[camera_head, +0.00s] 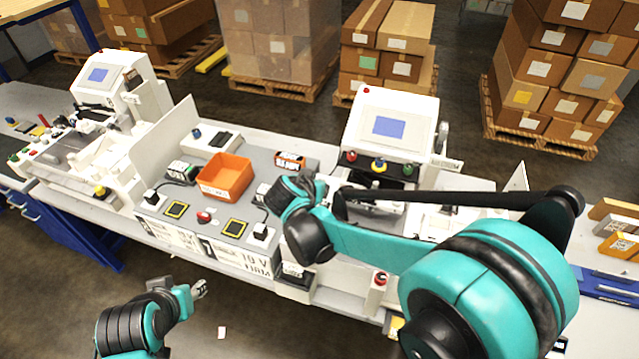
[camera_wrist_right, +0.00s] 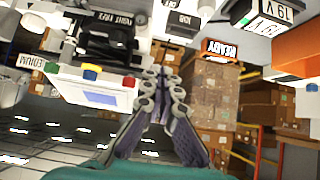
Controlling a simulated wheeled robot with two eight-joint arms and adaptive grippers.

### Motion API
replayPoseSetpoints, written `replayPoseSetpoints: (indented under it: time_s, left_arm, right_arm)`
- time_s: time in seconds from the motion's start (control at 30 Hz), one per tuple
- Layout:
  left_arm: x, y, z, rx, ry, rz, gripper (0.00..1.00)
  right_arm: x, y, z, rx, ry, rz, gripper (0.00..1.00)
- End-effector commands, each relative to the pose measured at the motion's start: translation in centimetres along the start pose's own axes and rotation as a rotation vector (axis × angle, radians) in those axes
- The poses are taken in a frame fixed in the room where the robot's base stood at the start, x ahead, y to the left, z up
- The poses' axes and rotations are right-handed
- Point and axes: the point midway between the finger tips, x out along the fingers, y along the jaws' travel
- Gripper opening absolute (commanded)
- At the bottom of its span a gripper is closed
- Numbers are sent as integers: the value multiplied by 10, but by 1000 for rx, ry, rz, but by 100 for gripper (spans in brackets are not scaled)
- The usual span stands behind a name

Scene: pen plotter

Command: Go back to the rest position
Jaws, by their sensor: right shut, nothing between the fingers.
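My right gripper (camera_wrist_right: 164,88) is shut and empty in the wrist view, its fingers together in front of the boxes and the machine. In the head view my right arm reaches across the bench from the right, its wrist (camera_head: 296,202) over the bench beside the orange bin. The right fingertips are hard to make out there. My left gripper (camera_head: 200,289) is low at the left, in front of the bench and over the floor, clear of everything. Its jaws are too small to read.
The pen plotter machine (camera_head: 385,130) with a blue screen stands behind my right forearm. An orange bin (camera_head: 226,178) sits on the grey bench, with a READY sign (camera_head: 291,161) behind it. Another machine (camera_head: 110,90) is at left.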

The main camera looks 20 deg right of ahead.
Motion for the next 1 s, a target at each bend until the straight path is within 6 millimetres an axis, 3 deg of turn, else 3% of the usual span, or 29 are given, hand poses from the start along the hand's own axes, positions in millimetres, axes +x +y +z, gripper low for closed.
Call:
replayPoseSetpoints:
  time_s: [0.37, 0.53, 0.67, 0.8, 1.0]
  left_arm:
    - [1, 0, 0, 0, 0, 0, 40]
    - [12, 0, 9, 0, 0, 0, 40]
    - [31, 0, 22, 0, 0, 0, 40]
    - [51, 0, 36, 0, 0, 0, 40]
    - [75, 0, 53, 0, 0, 0, 40]
  right_arm:
    - [0, 1, 1, -2, -2, -1, 0]
    - [-5, 22, 14, -48, -50, -18, 0]
    - [-18, 57, 44, -135, -131, -68, 0]
    - [-35, 93, 86, -235, -208, -155, 0]
    - [-57, 126, 147, -352, -256, -296, 0]
